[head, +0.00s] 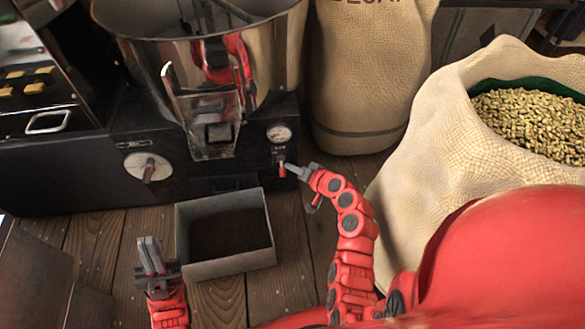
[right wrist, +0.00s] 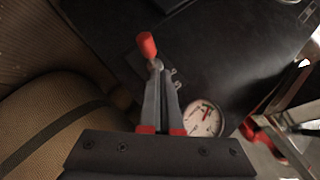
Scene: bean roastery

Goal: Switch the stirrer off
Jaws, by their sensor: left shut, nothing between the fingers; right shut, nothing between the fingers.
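A small toggle lever with a red tip (head: 281,168) sits on the black machine front, just below a round gauge (head: 279,134). In the head view its red tip points down. My right gripper (head: 289,167) is shut and empty, its fingertips right at the lever. In the right wrist view the lever's red tip (right wrist: 147,45) shows just beyond the closed fingertips (right wrist: 160,75); I cannot tell whether they touch it. The gauge (right wrist: 204,118) is beside the fingers there. My left gripper (head: 149,248) is shut and empty, low at the left, away from the lever.
A round dial with a red-tipped handle (head: 148,168) is further left on the machine. A metal drum (head: 270,65) with a chute (head: 208,135) stands above. A grey box of dark grounds (head: 228,268) lies on the floor between my grippers. Burlap sacks (head: 365,75) (head: 425,150) stand at the right.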

